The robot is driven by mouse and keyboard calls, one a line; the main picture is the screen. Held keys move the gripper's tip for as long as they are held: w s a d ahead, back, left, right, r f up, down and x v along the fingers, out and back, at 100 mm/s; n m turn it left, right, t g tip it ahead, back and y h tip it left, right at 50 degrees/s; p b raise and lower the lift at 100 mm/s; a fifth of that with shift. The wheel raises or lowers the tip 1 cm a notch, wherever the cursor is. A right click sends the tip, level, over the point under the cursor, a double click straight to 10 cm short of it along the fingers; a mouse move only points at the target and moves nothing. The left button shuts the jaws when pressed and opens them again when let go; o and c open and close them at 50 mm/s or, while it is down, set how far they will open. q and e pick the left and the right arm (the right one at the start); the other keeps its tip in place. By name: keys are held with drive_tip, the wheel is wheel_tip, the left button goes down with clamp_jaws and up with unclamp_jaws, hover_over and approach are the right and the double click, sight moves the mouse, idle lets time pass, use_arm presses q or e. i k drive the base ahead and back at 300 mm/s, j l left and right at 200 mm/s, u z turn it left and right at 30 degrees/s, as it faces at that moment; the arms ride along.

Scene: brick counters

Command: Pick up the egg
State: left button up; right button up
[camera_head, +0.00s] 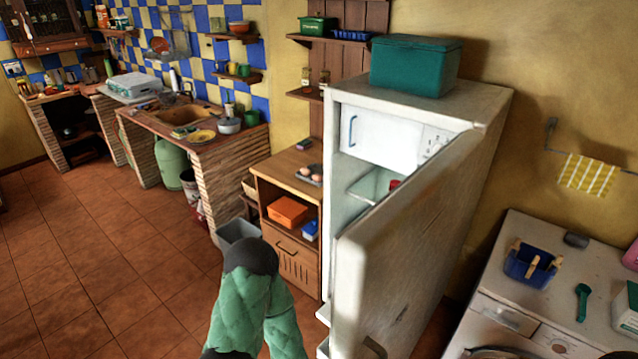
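Small pale rounded shapes that look like eggs (316,177) sit in a small dark holder on top of the wooden cabinet (293,160), left of the fridge. They are too small to tell one from another clearly. Neither of my grippers shows in the head view. A green padded arm of mine with a dark joint rises from the bottom edge, in front of the cabinet and left of the fridge door. What its far end holds cannot be seen.
The fridge door (407,254) stands open towards me, right of the cabinet. An orange box (287,211) and a blue item (310,230) lie on the cabinet's open shelf. A grey bin (238,232) stands beside it. The tiled floor (110,265) at left is clear.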

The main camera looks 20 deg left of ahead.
sight(318, 178)
drive_tip(key=k, duration=0.6)
drive_tip(key=k+u, duration=0.2)
drive_tip(key=u, duration=1.2)
drive_tip(key=i+j+u, duration=0.2)
drive_tip(key=i, duration=0.25)
drive_tip(key=i+j+u, duration=0.45)
drive_tip(key=i, duration=0.45)
drive_tip(key=i+l+z, duration=0.2)
drive_tip(key=i+z, duration=0.15)
drive_tip(key=i, duration=0.25)
drive_tip(key=i+l+z, duration=0.1)
drive_tip(key=i+z, duration=0.25)
drive_tip(key=i, duration=0.2)
drive_tip(key=i+j+z, duration=0.15)
drive_tip(key=i+z, duration=0.2)
drive_tip(key=i, duration=0.25)
drive_tip(key=i+j+z, duration=0.35)
drive_tip(key=i, duration=0.25)
drive_tip(key=i+z, duration=0.25)
drive_tip(key=z, duration=0.15)
drive_tip(key=i+z, duration=0.2)
drive_tip(key=z, duration=0.25)
drive_tip(key=i+j+z, duration=0.15)
drive_tip(key=z, duration=0.25)
drive_tip(key=i+j+z, duration=0.2)
drive_tip(key=z, duration=0.25)
drive_tip(key=i, duration=0.1)
